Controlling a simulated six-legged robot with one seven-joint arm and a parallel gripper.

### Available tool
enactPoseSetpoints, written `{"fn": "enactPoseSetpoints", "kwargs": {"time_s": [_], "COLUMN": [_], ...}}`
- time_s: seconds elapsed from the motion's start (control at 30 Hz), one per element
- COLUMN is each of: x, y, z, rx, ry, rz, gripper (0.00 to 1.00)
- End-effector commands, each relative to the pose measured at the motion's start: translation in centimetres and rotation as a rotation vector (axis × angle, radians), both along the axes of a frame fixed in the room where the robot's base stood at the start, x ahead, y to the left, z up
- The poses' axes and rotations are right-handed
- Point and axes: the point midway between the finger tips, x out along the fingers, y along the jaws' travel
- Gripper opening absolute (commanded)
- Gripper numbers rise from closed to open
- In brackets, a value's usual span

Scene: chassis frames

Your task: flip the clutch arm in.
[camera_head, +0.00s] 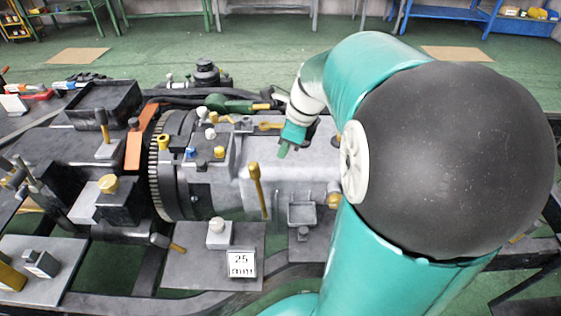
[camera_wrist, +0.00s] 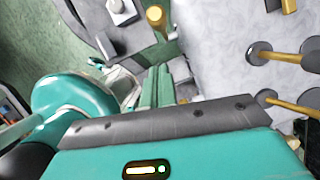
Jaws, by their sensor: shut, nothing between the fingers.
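No part is labelled as the clutch arm, so I cannot tell for certain which lever it is. A long lever (camera_head: 258,192) with a yellow grip stands nearly upright at the front of the grey gearbox housing (camera_head: 228,178). A yellow knobbed end (camera_wrist: 156,16) shows at the top of the wrist view. Short yellow-tipped levers (camera_head: 270,126) sit along the back of the housing, and two yellow rods with round dark ends (camera_wrist: 285,55) show in the wrist view. My gripper (camera_head: 283,151) is shut and empty above the housing; its green fingers (camera_wrist: 158,86) lie together, apart from the upright lever.
A large toothed ring (camera_head: 158,170) and an orange bracket (camera_head: 137,140) stand left of the housing. A "25 mm" block (camera_head: 242,264) sits on a grey plate in front. A black tray (camera_head: 103,105) lies at the back left. Open green floor lies behind.

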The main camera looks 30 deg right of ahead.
Motion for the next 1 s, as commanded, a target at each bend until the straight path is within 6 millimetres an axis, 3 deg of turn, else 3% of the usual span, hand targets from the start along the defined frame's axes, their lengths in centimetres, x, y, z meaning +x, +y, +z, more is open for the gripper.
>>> {"fn": "enactPoseSetpoints", "kwargs": {"time_s": [0.1, 0.23, 0.8, 0.9, 1.0], "x": [-0.2, -0.4, -0.6, -0.8, -1.5], "y": [-0.2, -0.2, -0.2, 0.6, 2.5], "z": [1.7, 2.5, 2.6, 3.0, 3.7], "rx": [-0.002, 0.000, -0.001, -0.024, -0.087], "ry": [0.000, 0.002, 0.002, -0.017, -0.065], "rz": [0.001, -0.001, 0.003, 0.067, 0.243], "gripper": [0.00, 0.00, 0.00, 0.00, 0.00]}}
